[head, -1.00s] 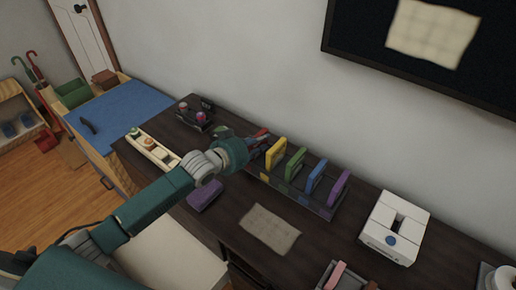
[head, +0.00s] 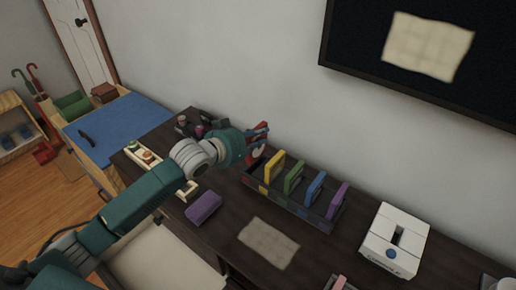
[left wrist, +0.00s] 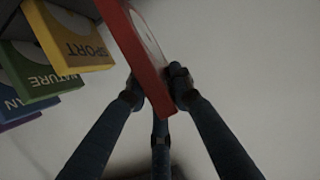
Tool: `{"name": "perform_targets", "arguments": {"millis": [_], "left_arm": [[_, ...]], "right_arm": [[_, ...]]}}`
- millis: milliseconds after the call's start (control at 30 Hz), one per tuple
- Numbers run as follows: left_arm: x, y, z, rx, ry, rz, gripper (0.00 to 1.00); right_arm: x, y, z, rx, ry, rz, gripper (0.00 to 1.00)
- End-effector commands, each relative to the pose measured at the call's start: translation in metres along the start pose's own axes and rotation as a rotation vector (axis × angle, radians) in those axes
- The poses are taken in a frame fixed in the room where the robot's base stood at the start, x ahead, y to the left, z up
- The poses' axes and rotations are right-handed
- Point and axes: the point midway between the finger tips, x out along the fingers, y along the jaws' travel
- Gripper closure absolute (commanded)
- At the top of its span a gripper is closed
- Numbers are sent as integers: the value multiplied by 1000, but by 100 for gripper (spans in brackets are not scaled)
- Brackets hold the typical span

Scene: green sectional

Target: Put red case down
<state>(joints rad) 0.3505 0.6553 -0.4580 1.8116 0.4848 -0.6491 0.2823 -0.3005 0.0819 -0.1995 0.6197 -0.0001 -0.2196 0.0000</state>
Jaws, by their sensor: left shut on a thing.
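My left gripper (head: 250,146) is shut on the red case (head: 262,130) and holds it up near the wall, above the left end of the case rack (head: 322,223). In the left wrist view, the fingers (left wrist: 159,92) grip an end of the red case (left wrist: 143,52), which carries a pale disc on its side. The rack holds a yellow case (head: 273,167), a green case (head: 294,177), a blue case (head: 315,188) and a purple case (head: 336,201). The yellow case (left wrist: 75,38) reads "SPORT" in the left wrist view. My right gripper is not in view.
Another purple case (head: 204,207) lies flat on the dark desk. A beige cloth (head: 268,243) lies in front of the rack. A white box (head: 395,240) with a slot stands at right. A long cream tray (head: 150,160) and a dark holder (head: 192,122) are at left.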

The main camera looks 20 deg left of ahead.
Motion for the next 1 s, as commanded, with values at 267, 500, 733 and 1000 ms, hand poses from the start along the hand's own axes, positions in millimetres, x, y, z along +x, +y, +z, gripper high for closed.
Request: {"name": "perform_targets", "arguments": {"millis": [267, 500, 733, 1000], "left_arm": [[-29, -1, -71, 3, 7, -1, 100], [-42, -1, -103, 0, 4, -1, 100], [-48, 3, -103, 4, -2, 14, 100], [-85, 33, -48, 51, -5, 155, 100]], "right_arm": [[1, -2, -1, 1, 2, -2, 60], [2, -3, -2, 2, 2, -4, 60], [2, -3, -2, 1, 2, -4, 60], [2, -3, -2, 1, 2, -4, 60]]}}
